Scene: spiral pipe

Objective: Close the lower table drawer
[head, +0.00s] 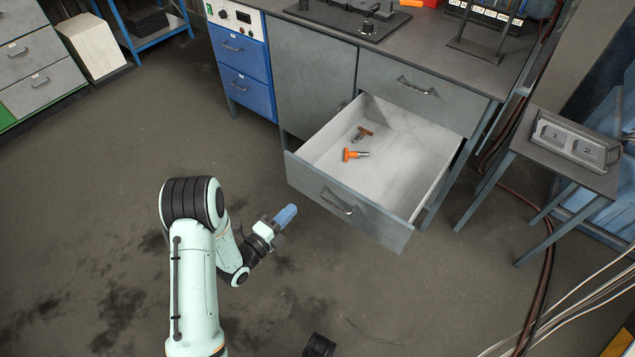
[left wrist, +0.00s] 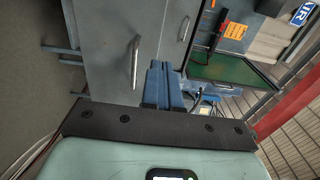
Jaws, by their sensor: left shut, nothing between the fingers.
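The lower table drawer (head: 378,226) is pulled far out from the grey workbench, with its handle (head: 338,203) on the front panel. Inside lie an orange-handled tool (head: 354,155) and a brown-handled one (head: 363,133). My left gripper (head: 288,214) has blue fingers and is shut and empty. It is left of the drawer front and appears apart from it. In the left wrist view its fingers (left wrist: 161,87) point at grey furniture with a metal handle (left wrist: 134,61); I cannot tell for sure which panel that is. My right gripper is not in view.
The upper drawer (head: 410,95) is shut above the open one. A blue drawer unit (head: 245,90) stands left of the grey cabinet door (head: 310,85). A small side table (head: 545,150) with a metal tray stands at right. The floor left of the drawer is clear.

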